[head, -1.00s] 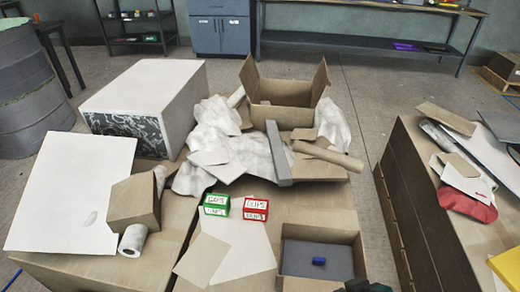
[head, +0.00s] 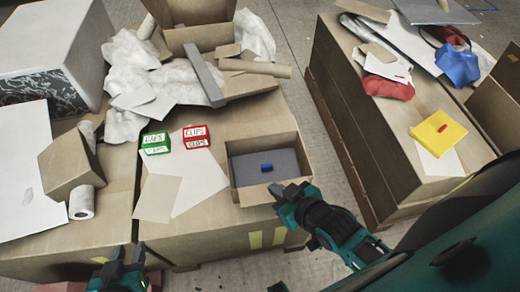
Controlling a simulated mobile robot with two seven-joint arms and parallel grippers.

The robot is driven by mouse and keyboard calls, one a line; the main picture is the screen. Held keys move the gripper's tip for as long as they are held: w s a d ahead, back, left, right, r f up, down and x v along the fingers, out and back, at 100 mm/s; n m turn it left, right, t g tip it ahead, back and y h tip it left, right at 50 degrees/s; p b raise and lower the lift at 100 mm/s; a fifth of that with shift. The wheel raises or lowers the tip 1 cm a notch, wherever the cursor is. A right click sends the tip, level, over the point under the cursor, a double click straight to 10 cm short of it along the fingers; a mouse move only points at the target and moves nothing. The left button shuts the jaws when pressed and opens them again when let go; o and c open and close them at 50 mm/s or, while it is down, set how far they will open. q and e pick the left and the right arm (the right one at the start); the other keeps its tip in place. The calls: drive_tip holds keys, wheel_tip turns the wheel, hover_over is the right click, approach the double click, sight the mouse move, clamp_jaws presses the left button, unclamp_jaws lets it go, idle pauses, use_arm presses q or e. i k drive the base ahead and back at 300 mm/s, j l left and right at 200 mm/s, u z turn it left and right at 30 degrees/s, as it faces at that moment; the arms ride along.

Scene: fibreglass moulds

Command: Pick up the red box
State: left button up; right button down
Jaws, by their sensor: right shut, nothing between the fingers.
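The red box (head: 196,137), with a white label reading CLIPS, sits upright on the cardboard work surface, partly over a pale sheet. A matching green box (head: 155,143) stands just to its left, a small gap between them. My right gripper (head: 284,188) is shut and empty, over the front right edge of an open carton, to the right of and nearer than the red box. My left gripper (head: 125,256) is at the bottom edge, its fingers apart and empty, well in front of the boxes. Neither gripper touches the red box.
The open carton (head: 242,197) holds a grey pad with a small blue block (head: 267,168). Behind the boxes lie crumpled white cloth, a grey bar (head: 204,75) and a cardboard tube (head: 254,68). A white roll (head: 82,203) stands at left. Pale sheets lie flat before the boxes.

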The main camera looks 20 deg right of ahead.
sight(197, 138)
drive_tip(key=j+u, duration=0.25)
drive_tip(key=u, duration=0.2)
drive_tip(key=i+j+u, duration=0.15)
drive_tip(key=u, duration=0.25)
drive_tip(key=j, duration=0.1)
